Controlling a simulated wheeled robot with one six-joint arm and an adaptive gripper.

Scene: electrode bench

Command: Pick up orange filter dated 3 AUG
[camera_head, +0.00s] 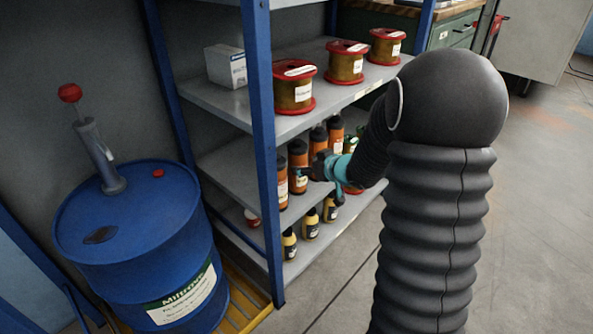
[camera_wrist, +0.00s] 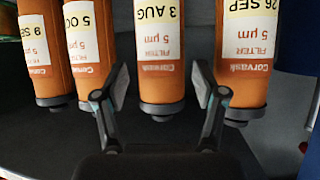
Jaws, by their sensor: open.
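The orange filter dated 3 AUG (camera_wrist: 160,80) is in the middle of the wrist view, with a white label, a yellow date band and a dark end cap. Its lettering appears upside down. My gripper (camera_wrist: 160,88) is open and empty, one finger on each side of this filter in the picture. I cannot tell whether the fingertips reach around it or stop short. In the head view my gripper (camera_head: 318,170) is at the middle shelf, in front of the orange filters (camera_head: 298,165). The dates cannot be read there.
Close neighbours are the filter dated 26 SEP (camera_wrist: 243,60) on the right and one starting "5 O" (camera_wrist: 90,50) on the left. Red-ended spools (camera_head: 294,90) stand on the shelf above, yellow-topped bottles (camera_head: 311,224) below. A blue post (camera_head: 262,130) and blue drum (camera_head: 130,225) are left.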

